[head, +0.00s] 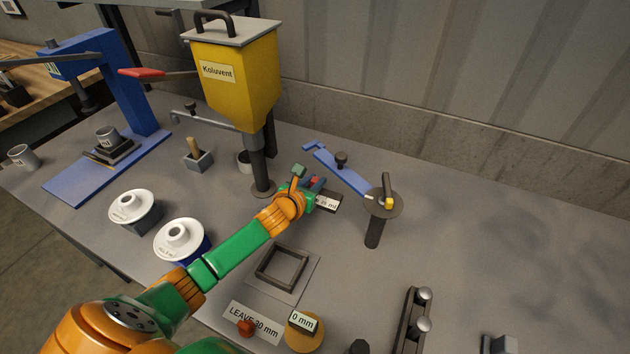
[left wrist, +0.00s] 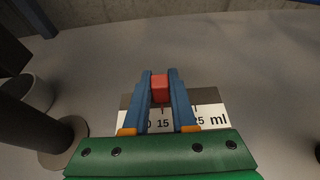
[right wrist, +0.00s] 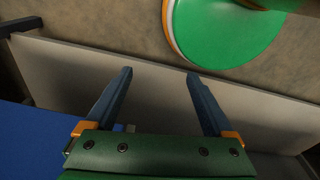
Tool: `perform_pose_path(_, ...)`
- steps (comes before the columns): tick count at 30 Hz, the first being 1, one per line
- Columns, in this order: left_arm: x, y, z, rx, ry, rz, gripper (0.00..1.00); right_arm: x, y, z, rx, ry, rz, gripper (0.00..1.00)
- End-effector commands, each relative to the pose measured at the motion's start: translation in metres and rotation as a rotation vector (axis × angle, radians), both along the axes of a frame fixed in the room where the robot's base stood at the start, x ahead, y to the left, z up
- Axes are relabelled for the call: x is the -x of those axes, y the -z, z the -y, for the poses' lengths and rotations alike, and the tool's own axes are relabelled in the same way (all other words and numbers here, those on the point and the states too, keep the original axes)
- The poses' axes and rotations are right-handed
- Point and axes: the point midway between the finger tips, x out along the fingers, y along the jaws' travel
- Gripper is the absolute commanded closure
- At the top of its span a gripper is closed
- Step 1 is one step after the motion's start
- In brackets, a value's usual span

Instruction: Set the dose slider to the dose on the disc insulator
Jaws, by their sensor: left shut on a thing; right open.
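The dose slider has a red knob (left wrist: 160,88) above a white ml scale (left wrist: 211,121). In the left wrist view the knob stands roughly above the 15; part of the scale is hidden by the fingers. My left gripper (left wrist: 160,74) is shut on the red knob. In the head view the left gripper (head: 309,182) is at the scale, beside the yellow Koluvent hopper (head: 232,75).
A blue press (head: 132,85) stands at the back left with a grey cup. A blue lever arm on a post (head: 373,232) stands right of the slider. A square frame (head: 282,267) and a LEAVE 30 mm sign (head: 253,322) lie in front.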

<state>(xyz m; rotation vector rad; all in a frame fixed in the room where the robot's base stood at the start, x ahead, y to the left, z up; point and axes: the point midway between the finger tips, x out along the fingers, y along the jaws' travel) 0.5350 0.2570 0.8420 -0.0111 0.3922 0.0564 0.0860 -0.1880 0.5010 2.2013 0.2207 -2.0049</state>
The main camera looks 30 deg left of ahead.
Motion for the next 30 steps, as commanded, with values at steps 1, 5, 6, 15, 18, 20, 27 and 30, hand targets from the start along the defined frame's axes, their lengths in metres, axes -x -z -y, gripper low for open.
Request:
perform_pose_path(1, 0.000, 0.000, 0.000, 0.000, 0.000, 0.001, 1.00, 0.000, 0.000, 0.000, 0.000, 0.000, 0.000, 0.13)
perform_pose_path(5, 0.000, 0.000, 0.000, 0.000, 0.000, 0.001, 1.00, 0.000, 0.000, 0.000, 0.000, 0.000, 0.000, 0.13)
perform_pose_path(6, 0.000, 0.000, -0.002, -0.001, 0.000, 0.001, 1.00, 0.000, 0.000, 0.000, 0.000, 0.000, 0.000, 0.13)
perform_pose_path(15, 0.002, -0.001, -0.043, -0.004, -0.001, 0.000, 1.00, 0.000, -0.004, 0.000, 0.000, 0.000, 0.000, 0.13)
perform_pose_path(18, 0.003, 0.000, -0.046, -0.002, -0.002, 0.000, 1.00, 0.000, -0.004, 0.000, 0.000, 0.000, 0.000, 0.13)
perform_pose_path(20, 0.003, 0.000, -0.046, -0.002, -0.002, 0.000, 1.00, 0.000, -0.004, 0.000, 0.000, 0.000, 0.000, 0.13)
perform_pose_path(27, 0.002, -0.001, -0.046, -0.002, -0.002, 0.001, 0.51, 0.000, -0.004, 0.000, 0.000, 0.000, -0.001, 0.13)
perform_pose_path(30, 0.002, -0.001, -0.045, -0.002, -0.001, 0.001, 0.45, 0.000, -0.004, 0.000, 0.000, 0.000, -0.001, 0.13)
